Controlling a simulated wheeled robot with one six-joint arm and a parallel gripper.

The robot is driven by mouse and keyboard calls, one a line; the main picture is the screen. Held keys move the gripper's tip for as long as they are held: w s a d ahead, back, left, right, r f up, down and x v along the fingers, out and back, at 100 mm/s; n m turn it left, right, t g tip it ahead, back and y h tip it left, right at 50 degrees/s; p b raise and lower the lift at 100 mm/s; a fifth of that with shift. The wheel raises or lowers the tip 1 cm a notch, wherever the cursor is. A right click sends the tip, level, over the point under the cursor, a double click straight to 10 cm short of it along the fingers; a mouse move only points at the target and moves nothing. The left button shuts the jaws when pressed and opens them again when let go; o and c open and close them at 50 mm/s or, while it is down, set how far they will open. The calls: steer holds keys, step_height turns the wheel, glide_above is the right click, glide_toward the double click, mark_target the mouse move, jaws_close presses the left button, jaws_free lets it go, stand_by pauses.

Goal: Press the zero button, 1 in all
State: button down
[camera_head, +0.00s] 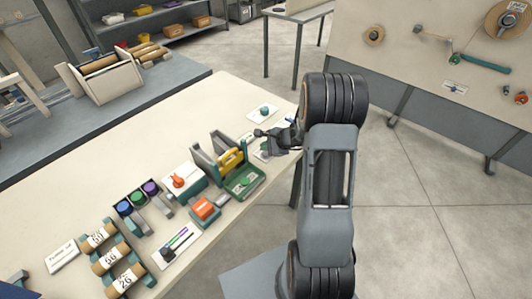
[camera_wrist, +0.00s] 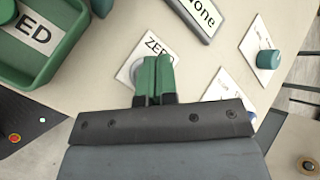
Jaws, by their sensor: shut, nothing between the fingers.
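The zero button shows in the wrist view as a white card lettered "ZE…" (camera_wrist: 152,44) with a pale grey round part (camera_wrist: 139,75) on it. My gripper's green fingers (camera_wrist: 157,60) are shut and empty, and lie across the card, hiding the end of the word and part of the round piece. I cannot tell whether the fingertips touch it. In the head view my gripper (camera_head: 260,134) hangs low over the far right end of the bench, and the button is hard to make out beneath it.
A green tray (camera_wrist: 74,47) is left of the card, and a grey block with a label (camera_wrist: 197,12) lies above it. A teal knob (camera_wrist: 268,59) stands to the right. In the head view, a yellow-handled device (camera_head: 231,160) and an orange-red block (camera_head: 204,208) crowd the bench.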

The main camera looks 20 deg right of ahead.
mark_target(266, 154)
steer(key=shift+f+b, duration=0.85)
steer(key=shift+b, duration=0.4)
stand_by(1.0)
steer(key=shift+r, duration=0.2)
steer(key=shift+r+p, duration=0.5)
steer(key=shift+r, duration=0.15)
steer(key=shift+r, duration=0.1)
steer(key=shift+r+p, duration=1.75)
steer(key=shift+r, duration=0.7)
